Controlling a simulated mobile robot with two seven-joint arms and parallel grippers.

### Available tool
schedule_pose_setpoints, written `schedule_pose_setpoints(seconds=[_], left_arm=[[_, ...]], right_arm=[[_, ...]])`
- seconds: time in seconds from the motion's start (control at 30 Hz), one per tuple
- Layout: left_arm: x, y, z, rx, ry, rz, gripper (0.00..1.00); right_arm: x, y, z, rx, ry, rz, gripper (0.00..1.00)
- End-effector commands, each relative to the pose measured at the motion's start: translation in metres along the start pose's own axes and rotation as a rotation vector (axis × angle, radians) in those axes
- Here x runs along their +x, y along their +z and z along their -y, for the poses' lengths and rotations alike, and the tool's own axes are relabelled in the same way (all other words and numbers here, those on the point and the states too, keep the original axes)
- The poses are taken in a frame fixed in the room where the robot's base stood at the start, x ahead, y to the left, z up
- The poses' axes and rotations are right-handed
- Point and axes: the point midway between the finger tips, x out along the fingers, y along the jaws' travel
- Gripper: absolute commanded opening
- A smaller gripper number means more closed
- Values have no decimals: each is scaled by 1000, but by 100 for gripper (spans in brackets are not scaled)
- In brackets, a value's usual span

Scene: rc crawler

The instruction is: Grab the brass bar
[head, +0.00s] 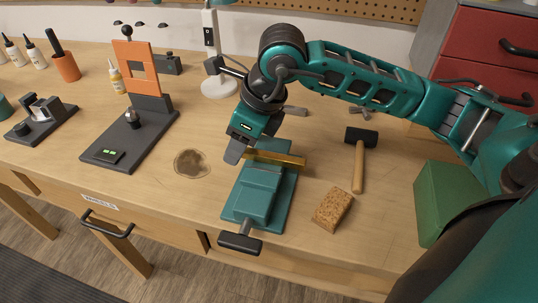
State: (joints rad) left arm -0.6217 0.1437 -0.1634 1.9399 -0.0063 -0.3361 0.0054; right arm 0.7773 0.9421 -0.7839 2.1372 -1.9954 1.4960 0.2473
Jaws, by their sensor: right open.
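The brass bar (287,159) is a gold-coloured strip lying crosswise at the far end of the teal vise (258,194). Its right end sticks out past the vise. Its left end is close to my right gripper and partly hidden by it. My right gripper (238,152) points down at the left end of the bar, with its dark fingers open. I cannot tell from this view whether a finger touches the bar. My left gripper is not in view.
A hammer (359,160) and a cork block (332,208) lie right of the vise, with a green box (440,202) beyond. A white lamp base (218,87) stands behind. The bench is clear around the round stain (191,163).

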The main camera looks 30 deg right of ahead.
Motion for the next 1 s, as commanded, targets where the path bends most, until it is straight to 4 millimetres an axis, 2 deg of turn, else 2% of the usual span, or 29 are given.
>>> schedule_pose_setpoints(seconds=[0.07, 0.53, 1.0], left_arm=[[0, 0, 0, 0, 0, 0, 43], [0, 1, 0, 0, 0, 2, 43], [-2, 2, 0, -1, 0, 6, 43]], right_arm=[[0, 0, 0, 0, 0, 0, 46], [-1, 0, 0, 0, 0, 0, 1], [-3, 2, 0, 0, -1, 2, 0]])
